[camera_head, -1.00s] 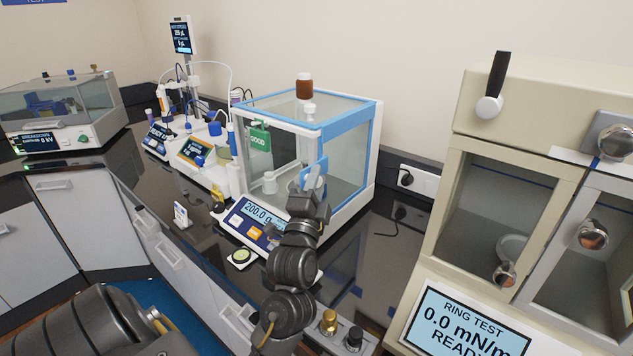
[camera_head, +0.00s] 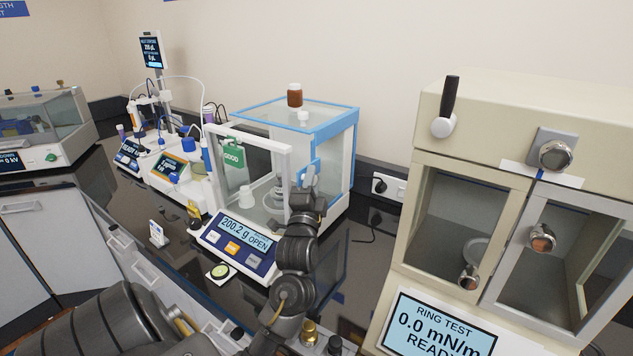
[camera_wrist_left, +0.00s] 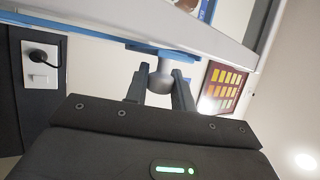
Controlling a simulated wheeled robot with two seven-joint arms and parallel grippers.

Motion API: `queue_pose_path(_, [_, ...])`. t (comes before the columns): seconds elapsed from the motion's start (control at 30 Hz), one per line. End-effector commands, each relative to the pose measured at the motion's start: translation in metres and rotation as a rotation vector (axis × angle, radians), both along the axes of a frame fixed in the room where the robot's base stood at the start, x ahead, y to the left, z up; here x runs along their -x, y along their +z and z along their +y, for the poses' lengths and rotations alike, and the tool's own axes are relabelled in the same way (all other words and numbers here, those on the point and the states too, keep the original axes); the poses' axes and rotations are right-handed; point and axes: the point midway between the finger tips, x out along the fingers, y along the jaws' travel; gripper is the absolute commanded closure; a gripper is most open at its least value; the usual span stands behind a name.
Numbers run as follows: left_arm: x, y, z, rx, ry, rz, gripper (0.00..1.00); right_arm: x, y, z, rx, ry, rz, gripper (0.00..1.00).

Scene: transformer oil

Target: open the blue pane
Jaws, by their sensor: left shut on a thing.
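The balance (camera_head: 262,228) has a clear chamber with blue edging, and its display reads 200.2 g OPEN. A blue edge strip and a blue handle plate (camera_head: 303,174) show at the chamber's front right. My left gripper (camera_head: 308,192) is at this plate, its fingers partly hidden by my own wrist. In the left wrist view the two fingers close around a grey knob (camera_wrist_left: 160,80) on a blue plate (camera_wrist_left: 160,49). A white-framed pane (camera_head: 268,140) stands at the front, offset to the left of the chamber. My right gripper is not in view.
A brown bottle (camera_head: 295,97) stands on the balance's roof. A green GOOD tag (camera_head: 231,155) is at the front left. The cream ring-test cabinet (camera_head: 500,105) stands to the right. Titration equipment (camera_head: 170,170) is on the left. Dark bench shows between balance and cabinet.

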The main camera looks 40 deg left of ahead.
Motion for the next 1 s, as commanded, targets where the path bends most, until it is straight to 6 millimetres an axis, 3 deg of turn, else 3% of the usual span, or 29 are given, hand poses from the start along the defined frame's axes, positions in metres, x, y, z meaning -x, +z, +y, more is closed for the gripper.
queue_pose_path(0.03, [0.000, -0.001, 0.000, -0.001, 0.002, 0.002, 0.74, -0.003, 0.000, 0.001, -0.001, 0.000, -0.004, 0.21])
queue_pose_path(0.2, [-0.001, 0.000, -0.001, 0.001, 0.000, 0.001, 0.53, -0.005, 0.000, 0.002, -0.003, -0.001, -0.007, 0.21])
queue_pose_path(0.57, [0.003, -0.004, -0.005, 0.000, -0.002, 0.000, 0.53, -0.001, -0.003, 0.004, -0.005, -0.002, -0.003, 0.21])
queue_pose_path(1.0, [0.063, -0.038, -0.046, 0.003, -0.001, 0.001, 0.53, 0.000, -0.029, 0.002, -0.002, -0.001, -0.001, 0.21])
